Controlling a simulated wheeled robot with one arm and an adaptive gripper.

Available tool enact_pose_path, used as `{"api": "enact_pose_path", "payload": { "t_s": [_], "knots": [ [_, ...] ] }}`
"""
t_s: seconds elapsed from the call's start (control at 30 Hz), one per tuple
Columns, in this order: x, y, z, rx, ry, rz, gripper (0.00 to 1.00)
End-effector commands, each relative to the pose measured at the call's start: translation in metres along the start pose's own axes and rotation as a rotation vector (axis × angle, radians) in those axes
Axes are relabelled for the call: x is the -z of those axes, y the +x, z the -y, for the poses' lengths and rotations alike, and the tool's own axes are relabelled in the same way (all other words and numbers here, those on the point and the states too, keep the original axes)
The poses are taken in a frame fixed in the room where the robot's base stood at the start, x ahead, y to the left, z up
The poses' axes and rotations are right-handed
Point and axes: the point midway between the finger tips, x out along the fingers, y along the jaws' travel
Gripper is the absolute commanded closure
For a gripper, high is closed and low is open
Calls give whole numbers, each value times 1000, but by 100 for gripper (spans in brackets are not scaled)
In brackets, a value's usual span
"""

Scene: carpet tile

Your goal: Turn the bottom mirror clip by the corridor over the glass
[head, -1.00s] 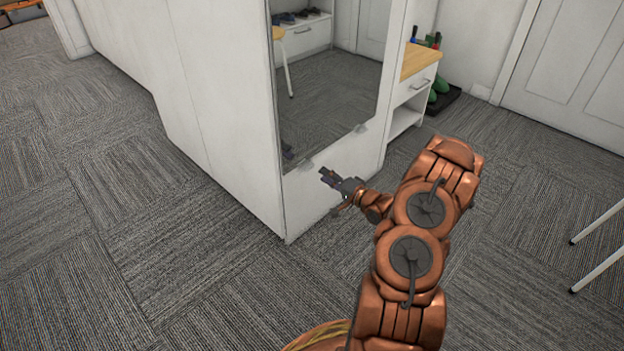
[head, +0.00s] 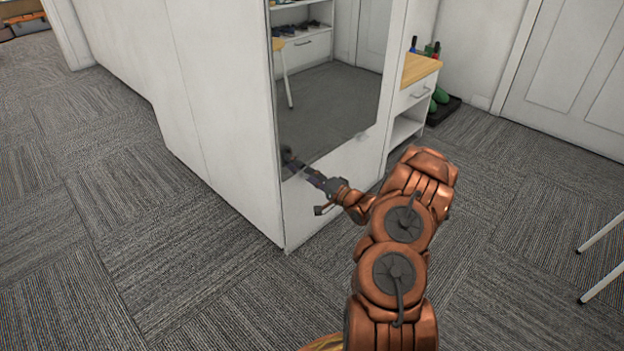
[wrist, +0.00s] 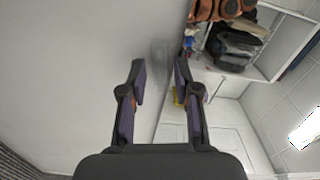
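The mirror (head: 330,100) is fixed to the end face of the white cabinet, with its glass reaching down to a lower edge above a bare white strip. My gripper (head: 308,174) is at the left part of that lower edge. In the wrist view its two fingers (wrist: 160,75) are open and apart. A pale grey, see-through clip (wrist: 160,52) lies between and just beyond the fingertips, at the glass edge; I cannot tell whether they touch it. In the head view my gripper mostly hides it. Another pale clip (head: 361,137) is farther right on the edge.
A small white drawer cabinet (head: 412,95) with a wooden top stands right of the mirror. Green and dark items (head: 437,100) are behind it on a dark tray. White metal legs (head: 600,260) are at the right. Carpet on the left is clear.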

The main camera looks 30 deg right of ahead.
Motion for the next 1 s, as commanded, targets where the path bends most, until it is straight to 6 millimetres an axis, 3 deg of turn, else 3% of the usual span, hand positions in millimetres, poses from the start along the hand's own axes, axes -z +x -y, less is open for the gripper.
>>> {"api": "enact_pose_path", "payload": {
  "t_s": [0.37, 0.67, 1.0],
  "knots": [
    [0, 3, 0, -1, 0, 0, 70],
    [0, 3, 0, -1, 0, 0, 100],
    [-1, 4, 0, -1, -1, 2, 100]
  ]
}}
